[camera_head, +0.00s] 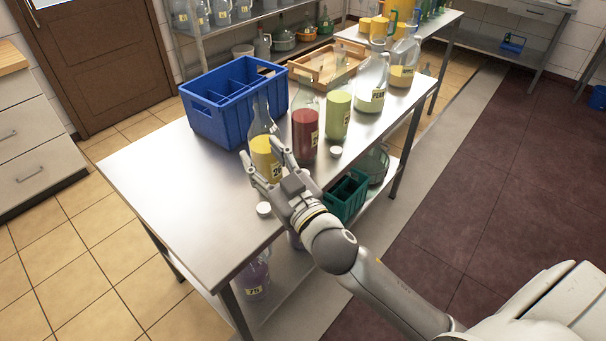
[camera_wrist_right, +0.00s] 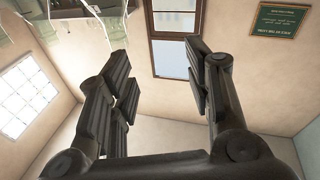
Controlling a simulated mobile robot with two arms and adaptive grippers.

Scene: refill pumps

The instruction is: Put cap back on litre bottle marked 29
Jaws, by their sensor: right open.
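A clear bottle with yellow liquid (camera_head: 261,148) stands upright at the table's near edge, its label partly hidden by a finger; I can make out a 2 but not the whole number. A white cap (camera_head: 264,209) lies on the table in front of it, left of my right gripper. Another white cap (camera_head: 336,151) lies near the red and green bottles. My right gripper (camera_head: 263,157) is open, its fingers overlapping the yellow bottle in the head view; whether they touch it I cannot tell. In the right wrist view the gripper (camera_wrist_right: 160,68) has nothing between its fingers. My left gripper is not in view.
Bottles with red (camera_head: 305,134) and green liquid (camera_head: 338,115) stand close right of the yellow one. A blue divided crate (camera_head: 215,122) is behind, with a wooden tray (camera_head: 318,77) and a jug (camera_head: 371,85) farther back. The table's left part (camera_head: 175,190) is clear.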

